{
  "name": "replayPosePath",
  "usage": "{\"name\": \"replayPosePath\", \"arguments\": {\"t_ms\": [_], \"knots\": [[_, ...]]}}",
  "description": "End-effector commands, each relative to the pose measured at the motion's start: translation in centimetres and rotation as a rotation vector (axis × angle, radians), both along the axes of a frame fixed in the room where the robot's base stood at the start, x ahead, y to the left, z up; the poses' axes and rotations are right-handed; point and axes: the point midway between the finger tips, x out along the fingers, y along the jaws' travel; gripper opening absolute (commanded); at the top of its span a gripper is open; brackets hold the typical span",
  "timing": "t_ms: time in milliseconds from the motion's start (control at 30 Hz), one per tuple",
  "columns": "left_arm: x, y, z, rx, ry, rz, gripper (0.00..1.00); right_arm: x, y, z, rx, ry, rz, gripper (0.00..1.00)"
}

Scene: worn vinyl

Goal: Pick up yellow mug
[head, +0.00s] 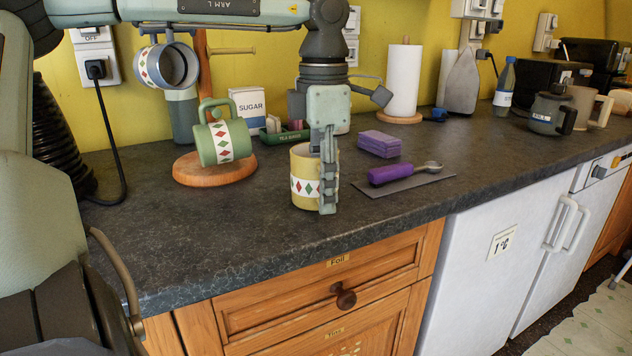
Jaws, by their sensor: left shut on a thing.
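The yellow mug (304,186), with a band of red and green diamonds, stands upright on the dark worktop (260,236) near its front edge. My left gripper (327,190) comes down from above at the mug's right side and is shut on it. One finger hangs in front of the mug's right side and hides part of it. The mug's base looks level with the worktop; I cannot tell if there is a gap. My right gripper is not in view.
A mug tree (215,172) with a green mug (222,140) and a grey-blue mug (168,66) stands to the left. A purple sponge (379,144) and a purple-handled scoop (403,172) on a mat lie right of the gripper. A sugar box (249,108) and paper roll (403,82) stand behind.

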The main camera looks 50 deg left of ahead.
Motion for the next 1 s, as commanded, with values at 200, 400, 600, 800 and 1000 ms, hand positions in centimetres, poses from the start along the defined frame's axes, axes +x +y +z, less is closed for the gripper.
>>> {"name": "replayPosePath", "arguments": {"t_ms": [200,400,600,800,1000], "knots": [[0.0,0.0,0.1,0.0,-0.001,-0.001,0.0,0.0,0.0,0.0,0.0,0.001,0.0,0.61],[0.0,0.0,0.1,0.001,-0.001,0.0,0.0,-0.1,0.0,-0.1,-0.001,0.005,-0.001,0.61],[0.1,0.0,1.1,0.002,-0.002,0.0,0.0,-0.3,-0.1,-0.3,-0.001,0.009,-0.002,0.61],[0.1,0.0,4.1,0.003,-0.005,0.0,0.0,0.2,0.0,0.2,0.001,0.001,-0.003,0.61],[-4.1,-1.7,6.7,0.002,-0.008,-0.005,0.0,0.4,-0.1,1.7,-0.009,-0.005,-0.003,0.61]]}}
